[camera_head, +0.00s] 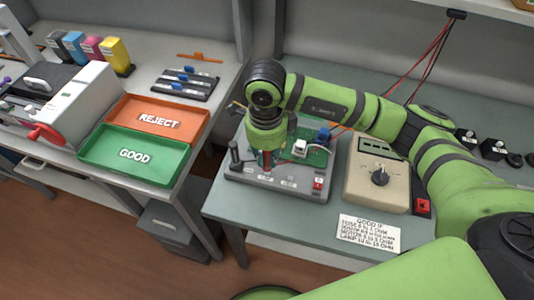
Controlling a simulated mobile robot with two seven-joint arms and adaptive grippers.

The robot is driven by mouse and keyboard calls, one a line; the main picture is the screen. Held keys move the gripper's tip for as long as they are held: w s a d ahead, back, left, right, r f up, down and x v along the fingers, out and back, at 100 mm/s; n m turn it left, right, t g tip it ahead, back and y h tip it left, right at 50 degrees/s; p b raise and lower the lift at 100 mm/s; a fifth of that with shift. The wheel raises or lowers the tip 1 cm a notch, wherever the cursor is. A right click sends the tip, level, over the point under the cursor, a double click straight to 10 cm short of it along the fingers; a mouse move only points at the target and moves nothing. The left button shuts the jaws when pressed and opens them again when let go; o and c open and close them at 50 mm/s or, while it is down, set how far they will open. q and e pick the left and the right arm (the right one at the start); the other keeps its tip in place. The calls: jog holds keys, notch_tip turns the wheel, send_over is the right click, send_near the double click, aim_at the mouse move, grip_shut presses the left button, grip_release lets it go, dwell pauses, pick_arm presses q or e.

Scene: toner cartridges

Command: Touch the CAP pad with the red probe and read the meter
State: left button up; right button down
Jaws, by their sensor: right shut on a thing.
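My right gripper (266,150) points down over the left part of the grey test fixture (245,172). It is shut on the red probe (267,160), of which a short red part shows below the wrist. The probe tip is too small to tell whether it touches anything. A green circuit board (318,156) lies on the fixture, partly behind the gripper. Small white labels show along the fixture's front, too small to read, so I cannot make out the CAP pad. The beige meter (365,190) with a dark dial stands right of the fixture; its display is unreadable. My left gripper is not in view.
A card (369,232) beginning "GOOD IF" lies in front of the meter. On the left bench are a green GOOD tray (180,165), an orange REJECT tray (190,112), a printer and several coloured cartridges. Red and black cables hang behind my right arm. A gap separates the benches.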

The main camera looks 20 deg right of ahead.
jog(key=shift+f+b, duration=0.3)
jog(key=shift+b, duration=0.05)
jog(key=shift+s+f+b, duration=0.1)
jog(key=shift+b, duration=0.25)
dwell(1.1)
dwell(0.3)
jog(key=shift+r+p, duration=1.7)
jog(key=shift+r, duration=1.9)
jog(key=s+d+r+n, duration=0.1)
jog(key=s+d+n, duration=0.1)
jog(key=n, duration=0.9)
jog(key=s+d+r+n, duration=0.2)
jog(key=d+n, duration=0.1)
jog(key=n, duration=0.9)
jog(key=shift+d+r, duration=0.15)
jog(key=shift+d, duration=0.1)
